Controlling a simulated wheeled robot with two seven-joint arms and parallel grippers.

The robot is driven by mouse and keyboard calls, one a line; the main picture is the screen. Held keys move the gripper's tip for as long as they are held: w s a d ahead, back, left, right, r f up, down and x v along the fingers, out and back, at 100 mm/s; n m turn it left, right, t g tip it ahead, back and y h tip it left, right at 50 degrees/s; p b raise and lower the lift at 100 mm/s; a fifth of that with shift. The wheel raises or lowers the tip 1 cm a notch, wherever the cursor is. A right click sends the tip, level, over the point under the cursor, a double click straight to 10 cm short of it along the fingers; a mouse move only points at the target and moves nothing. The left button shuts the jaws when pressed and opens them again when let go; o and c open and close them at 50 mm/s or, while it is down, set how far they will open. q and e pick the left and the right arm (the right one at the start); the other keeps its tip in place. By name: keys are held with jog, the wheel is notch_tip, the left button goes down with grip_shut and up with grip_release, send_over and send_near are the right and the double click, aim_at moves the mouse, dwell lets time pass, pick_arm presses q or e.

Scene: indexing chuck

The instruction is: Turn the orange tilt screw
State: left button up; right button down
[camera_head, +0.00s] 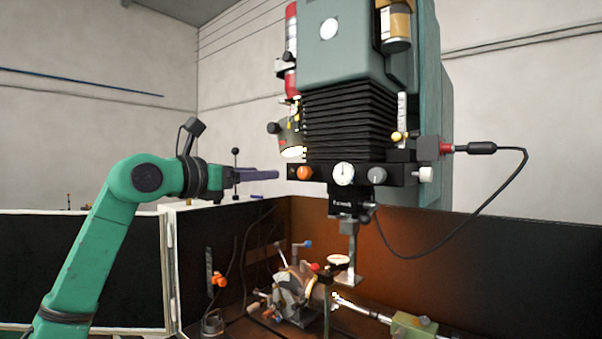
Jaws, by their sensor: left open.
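An orange knob (304,173) sits at the left end of the black bar on the machine's head; it looks like the orange tilt screw, though no label shows. My left gripper (270,174) reaches in from the left at about the knob's height in the picture. Its purple-grey fingers are open and seen nearly edge-on, with nothing visible between them. Their tips end just left of the bar, apart from the knob in the picture; the gap in depth is unclear. My right gripper is not in view.
The bar also carries a white dial (344,173) and a grey knob (377,174). Below stands the indexing chuck (297,293) with levers. An orange fitting (218,280) hangs on the dark left panel. A black cable (497,203) loops on the right.

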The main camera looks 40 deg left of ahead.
aim_at(302, 173)
pick_arm(q)
jog(key=w+p, duration=1.1)
jog(key=w, duration=0.3)
jog(key=shift+d+r, duration=0.1)
jog(key=shift+r, duration=0.05)
jog(key=shift+w+f, duration=0.3)
jog(key=shift+w, duration=0.05)
jog(key=shift+s, duration=0.1)
jog(key=shift+c, duration=0.8)
grip_shut()
